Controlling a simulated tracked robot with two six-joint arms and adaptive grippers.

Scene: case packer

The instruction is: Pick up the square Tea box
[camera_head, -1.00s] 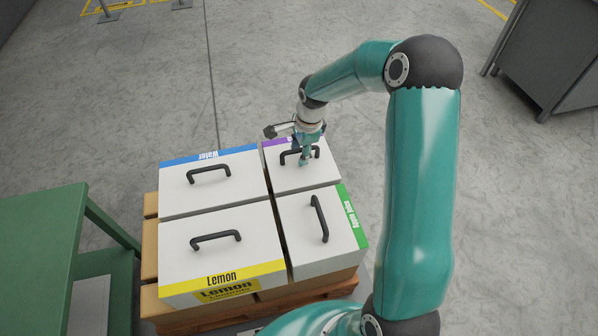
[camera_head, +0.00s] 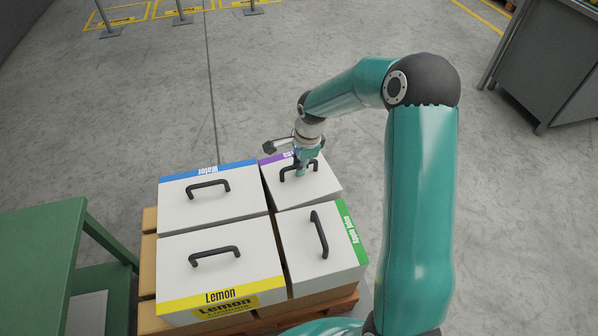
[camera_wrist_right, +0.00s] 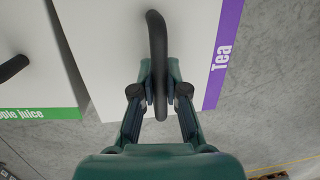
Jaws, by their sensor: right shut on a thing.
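The square Tea box (camera_head: 312,187) is white with a purple edge strip, at the far right of the box group in the head view. Its label "Tea" and white top (camera_wrist_right: 120,50) show in the right wrist view. My right gripper (camera_head: 301,171) is shut on the box's black handle (camera_wrist_right: 157,60). The box sits a little turned and appears slightly raised against its neighbours. The gripper partly hides the purple strip in the head view. My left gripper is not in view.
The Water box (camera_head: 235,200) stands left of the Tea box, the Lemon box (camera_head: 190,262) at front left, and the Apple Juice box (camera_head: 300,252) in front. A wooden pallet (camera_head: 345,300) lies below. A green table (camera_head: 40,240) is at left. Open floor lies behind.

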